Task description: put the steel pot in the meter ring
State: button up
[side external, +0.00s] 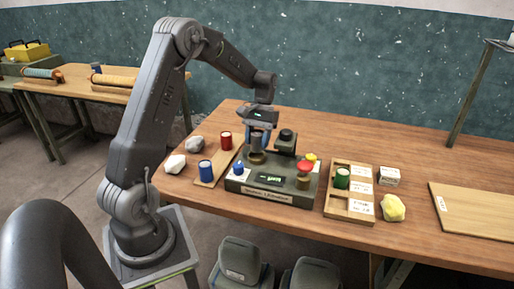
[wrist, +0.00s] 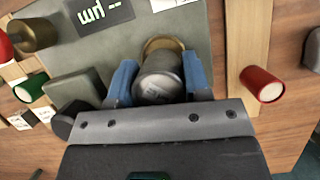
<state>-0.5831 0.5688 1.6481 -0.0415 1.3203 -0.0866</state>
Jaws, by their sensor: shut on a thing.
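The steel pot (wrist: 158,80) is a short grey metal cylinder. It sits between the blue fingers of my gripper (wrist: 160,73), which are shut on it. In the side view my gripper (side external: 259,137) points down over the grey station with the pot (side external: 257,143) between its fingers. The meter ring (wrist: 164,43) is brass-coloured, and its far rim shows just beyond the pot in the wrist view. The pot hides the rest of the ring. I cannot tell whether the pot's bottom is inside the ring or just above it.
The grey station (side external: 265,198) carries a red knob (side external: 305,167) and a dark block beside the pot. A red can (side external: 226,141) and a blue can (side external: 206,170) stand to the left. A wooden tray (side external: 337,208) with a green can (side external: 342,178) is to the right.

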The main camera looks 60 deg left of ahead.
aim_at(257, 149)
jog(key=shift+f, duration=1.5)
jog(key=shift+f, duration=0.3)
